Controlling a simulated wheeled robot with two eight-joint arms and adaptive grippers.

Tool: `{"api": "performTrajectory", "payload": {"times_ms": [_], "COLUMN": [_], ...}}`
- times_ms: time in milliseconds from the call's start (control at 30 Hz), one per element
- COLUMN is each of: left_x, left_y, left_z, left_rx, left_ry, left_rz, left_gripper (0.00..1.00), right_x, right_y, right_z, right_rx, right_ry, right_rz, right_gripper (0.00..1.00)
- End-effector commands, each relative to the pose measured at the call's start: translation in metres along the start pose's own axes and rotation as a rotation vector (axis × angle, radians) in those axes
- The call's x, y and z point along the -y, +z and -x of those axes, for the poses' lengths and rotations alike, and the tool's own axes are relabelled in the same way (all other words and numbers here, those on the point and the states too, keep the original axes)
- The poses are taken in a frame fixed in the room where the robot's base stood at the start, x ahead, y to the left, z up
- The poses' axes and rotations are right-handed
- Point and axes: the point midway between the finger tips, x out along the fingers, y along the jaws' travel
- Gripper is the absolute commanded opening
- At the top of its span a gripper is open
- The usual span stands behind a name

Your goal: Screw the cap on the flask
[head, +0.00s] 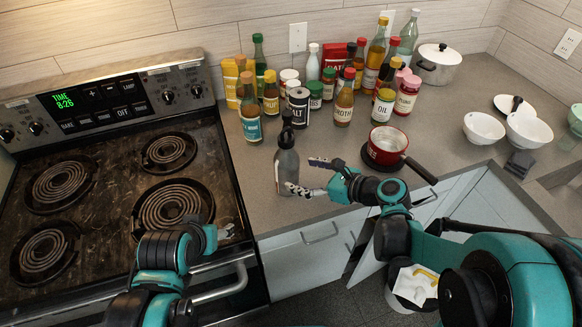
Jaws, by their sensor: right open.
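A grey flask (287,168) stands upright on the counter near its front edge, just right of the stove.
The coil stove (120,185) fills the left. A red pot (386,146) stands right of the flask, its handle toward the front edge. Several bottles, jars and cans (343,105) crowd the counter behind. White bowls (528,131) stand at right. A cabinet door below is open.

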Motion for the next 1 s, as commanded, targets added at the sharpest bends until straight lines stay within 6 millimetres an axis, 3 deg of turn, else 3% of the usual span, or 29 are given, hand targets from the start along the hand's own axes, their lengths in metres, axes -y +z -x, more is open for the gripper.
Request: {"api": "performTrajectory", "payload": {"times_ms": [100, 300, 833, 1000], "left_x": [0.0, 0.0, 0.0, 0.0], "left_y": [-0.006, -0.009, -0.01, -0.01], "left_z": [0.008, 0.013, 0.013, 0.013], "left_rx": [0.0, 0.0, 0.0, 0.0], "left_ry": [0.0, 0.0, 0.0, 0.0], "left_rz": [0.0, 0.0, 0.0, 0.0], "left_gripper": [0.59, 0.59, 0.59, 0.59], "right_x": [0.001, 0.001, -0.001, -0.01], "right_y": [0.002, 0.001, 0.0, -0.008], "right_z": [0.027, 0.052, 0.058, 0.061], "right_rx": [0.001, 0.0, -0.005, -0.097], "right_ry": [-0.005, -0.002, 0.0, -0.005], "right_rz": [-0.003, -0.001, 0.011, 0.21], "right_gripper": [0.8, 0.8, 0.8, 0.8]}}
